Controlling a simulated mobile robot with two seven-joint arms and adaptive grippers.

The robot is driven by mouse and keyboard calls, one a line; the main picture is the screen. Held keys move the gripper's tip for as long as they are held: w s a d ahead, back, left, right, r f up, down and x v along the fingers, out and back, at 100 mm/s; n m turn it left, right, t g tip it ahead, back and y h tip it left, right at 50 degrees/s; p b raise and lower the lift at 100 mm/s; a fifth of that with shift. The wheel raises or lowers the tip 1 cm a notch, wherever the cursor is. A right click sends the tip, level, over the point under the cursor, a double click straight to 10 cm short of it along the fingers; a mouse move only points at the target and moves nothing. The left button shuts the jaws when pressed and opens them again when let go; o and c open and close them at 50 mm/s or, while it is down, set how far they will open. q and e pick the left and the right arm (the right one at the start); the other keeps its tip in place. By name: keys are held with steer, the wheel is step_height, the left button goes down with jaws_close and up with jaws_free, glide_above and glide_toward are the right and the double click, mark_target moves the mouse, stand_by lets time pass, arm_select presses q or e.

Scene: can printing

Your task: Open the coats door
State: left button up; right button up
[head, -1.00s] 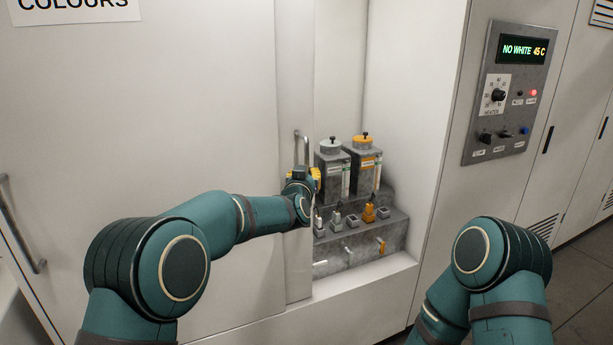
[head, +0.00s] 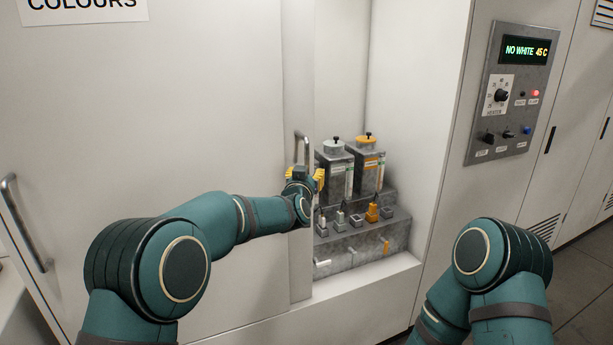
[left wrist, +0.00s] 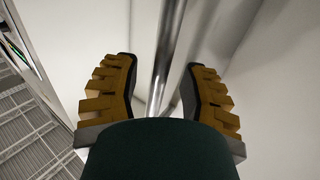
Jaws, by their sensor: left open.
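The coats door (head: 299,90) shows as a narrow pale panel at the left edge of an open bay, beside the wide door with the COLOURS sign. Its upright metal handle (head: 303,147) sticks up above my left gripper (head: 305,177). My left gripper is open, with a yellow finger on each side of the handle's line. In the left wrist view the handle bar (left wrist: 167,55) runs between the two spread fingers (left wrist: 165,95), and a gap shows on both sides. The handle's lower end is hidden by the gripper. My right gripper is out of view.
The open bay holds a grey stepped unit (head: 375,238) with two canisters, one white-topped (head: 335,148) and one orange-topped (head: 369,142). A control panel (head: 511,93) reading "NO WHITE 45 C" is on the wall to the right. Another handle (head: 25,225) is at far left.

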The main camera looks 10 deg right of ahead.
arm_select(q)
steer(key=shift+s, duration=0.1)
steer(key=v, duration=1.2)
steer(key=s+a+f+n+g+y, duration=0.1)
steer(key=s+a+f+g, duration=0.2)
steer(key=f, duration=0.7)
steer(key=s+a+f+g, duration=0.2)
steer(key=s+a+f, duration=0.2)
steer(key=f, duration=0.5)
steer(key=s+a+f+n+g+y, duration=0.1)
steer(key=s+a+f+g, duration=0.2)
steer(key=f, duration=0.7)
steer(key=s+a+f+n+g, duration=0.1)
steer(key=s+f+g, duration=0.3)
steer(key=s, duration=0.7)
steer(key=s+a+f+n+g, duration=0.1)
steer(key=s+a+f+g, duration=0.2)
steer(key=s+f, duration=0.6)
steer(key=s, duration=0.3)
steer(key=shift+a+n+g+h, duration=0.25)
steer(key=shift+n+g+h, duration=0.05)
steer(key=shift+g+h, duration=0.1)
